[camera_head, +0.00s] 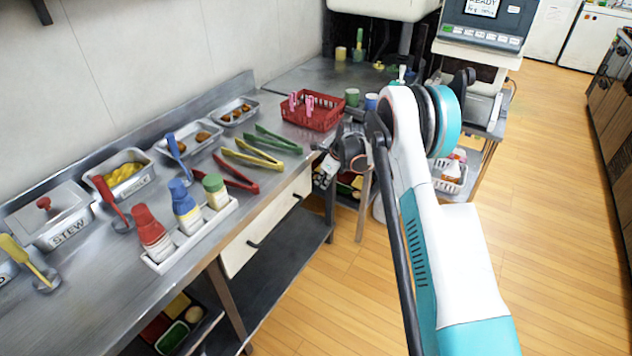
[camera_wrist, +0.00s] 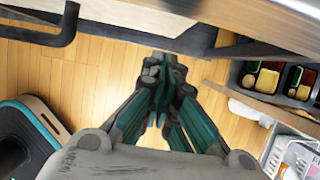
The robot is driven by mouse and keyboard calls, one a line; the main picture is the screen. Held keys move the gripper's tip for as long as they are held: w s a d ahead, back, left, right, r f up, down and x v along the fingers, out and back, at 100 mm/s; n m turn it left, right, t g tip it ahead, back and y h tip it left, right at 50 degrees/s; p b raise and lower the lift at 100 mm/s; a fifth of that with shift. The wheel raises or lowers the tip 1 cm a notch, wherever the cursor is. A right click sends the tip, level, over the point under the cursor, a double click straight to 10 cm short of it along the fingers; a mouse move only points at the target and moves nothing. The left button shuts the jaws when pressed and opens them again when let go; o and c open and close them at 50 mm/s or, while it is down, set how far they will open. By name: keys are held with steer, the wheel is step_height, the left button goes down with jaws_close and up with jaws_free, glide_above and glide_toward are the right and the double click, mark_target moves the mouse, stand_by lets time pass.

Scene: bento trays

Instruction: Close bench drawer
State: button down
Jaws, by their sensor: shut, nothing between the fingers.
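The bench drawer (camera_head: 262,232) has a cream-white front and sits under the edge of the steel bench (camera_head: 90,290). A thin dark bar handle (camera_head: 257,243) runs along its front. Its front looks close to the bench edge; I cannot tell how far out it stands. My gripper (camera_head: 326,147) is near the far end of the drawer, by the bench corner, partly hidden by my own wrist. In the wrist view my gripper (camera_wrist: 163,68) has its fingers together and empty, over the wooden floor. A pale panel shows beyond the fingertips.
Sauce bottles in a white rack (camera_head: 192,237), several tongs (camera_head: 262,145) and a red basket (camera_head: 312,110) stand on the bench. A lower shelf (camera_head: 275,268) lies below the drawer. A cart with containers (camera_wrist: 275,78) is at right in the wrist view. Floor on the right is clear.

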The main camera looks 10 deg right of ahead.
steer(key=s+r+n+p, duration=0.15)
steer(key=s+r, duration=0.25)
steer(key=r, duration=0.4)
steer(key=s+d+r+n+h+p, duration=0.1)
steer(key=s+r+n, duration=0.2)
steer(key=r, duration=0.5)
steer(key=s+r+n+p, duration=0.2)
steer(key=s+r, duration=0.2)
steer(key=r, duration=0.4)
steer(key=s+a+r+n+t, duration=0.2)
steer(key=s+r+n, duration=0.4)
steer(key=s+r, duration=0.4)
steer(key=s+a+n+t+h, duration=0.1)
steer(key=s+n+t+h, duration=0.1)
steer(key=s+n, duration=1.2)
steer(key=s, duration=1.2)
steer(key=shift+s+a+r, duration=0.3)
steer(key=shift+s+r, duration=0.05)
steer(key=shift+s, duration=0.05)
